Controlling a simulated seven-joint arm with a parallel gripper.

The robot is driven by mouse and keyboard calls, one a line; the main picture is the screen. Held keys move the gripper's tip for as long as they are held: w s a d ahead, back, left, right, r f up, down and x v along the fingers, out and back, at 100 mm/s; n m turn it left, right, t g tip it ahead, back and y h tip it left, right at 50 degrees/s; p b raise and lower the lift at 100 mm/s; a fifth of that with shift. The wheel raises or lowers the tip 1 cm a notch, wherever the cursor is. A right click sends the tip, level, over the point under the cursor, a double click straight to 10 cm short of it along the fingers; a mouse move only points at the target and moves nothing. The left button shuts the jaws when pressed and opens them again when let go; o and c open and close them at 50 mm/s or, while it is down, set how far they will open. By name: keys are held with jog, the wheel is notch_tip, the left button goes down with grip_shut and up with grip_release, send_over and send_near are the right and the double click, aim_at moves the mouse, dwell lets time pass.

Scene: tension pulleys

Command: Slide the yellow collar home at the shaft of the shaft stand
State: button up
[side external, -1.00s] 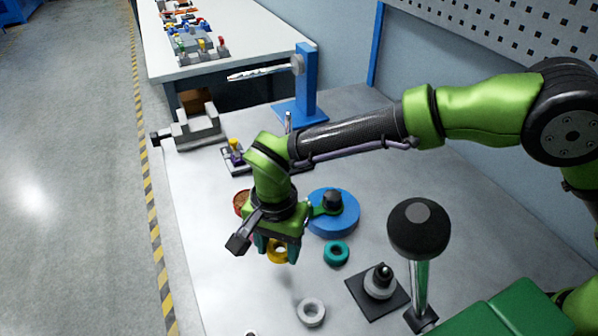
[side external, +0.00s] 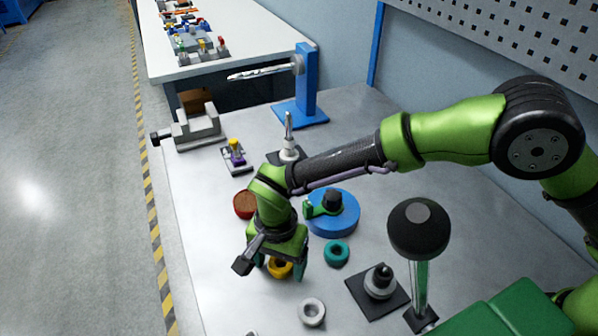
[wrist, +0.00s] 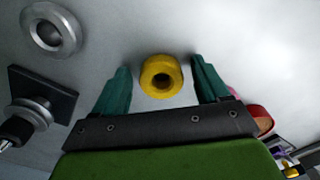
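The yellow collar (wrist: 160,64) lies on the bench between the two teal fingers of my gripper (wrist: 160,78), with a gap on each side. In the side external view the collar (side external: 279,271) is partly hidden by my gripper (side external: 282,268), which is open and low over the bench. A blue upright stand (side external: 308,82) with a pale, roughly horizontal shaft (side external: 262,72) stands at the back. A small vertical shaft (side external: 288,125) with white rings stands on a dark base behind my arm. I cannot tell which is the shaft stand.
A grey ring (side external: 312,311) and a teal ring (side external: 336,252) lie nearby. A blue disc (side external: 347,221) and a reddish-brown round part (side external: 243,205) are behind. A dark plate with a grey collar (side external: 379,285) and a black-topped post (side external: 419,228) stand right. A grey vise (side external: 195,130) is back left.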

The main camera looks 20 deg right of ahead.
aim_at(277, 267)
jog(key=shift+r, duration=0.1)
notch_tip(277, 267, up, 17)
jog(key=w+d+r+n+t+y, duration=0.1)
jog(key=d+r, duration=0.2)
jog(key=d, duration=0.3)
jog(key=d+r+y, duration=0.1)
jog(key=d+r, duration=0.3)
jog(key=d, duration=0.1)
jog(key=s+d+r+n+t, duration=0.1)
jog(key=s+d+r+t, duration=0.15)
jog(key=d, duration=0.55)
jog(key=s+d+r+n+t, duration=0.1)
jog(key=s+d, duration=0.3)
jog(key=d, duration=0.4)
jog(key=s+d+f+n+t, duration=0.2)
jog(key=s+d+f, duration=0.1)
jog(key=s+d, duration=0.3)
jog(key=shift+s+d+f+t, duration=0.15)
jog(key=shift+s+f+t, duration=0.05)
jog(key=shift+t, duration=0.15)
jog(key=shift+s+f, duration=0.1)
jog(key=shift+c, duration=0.5)
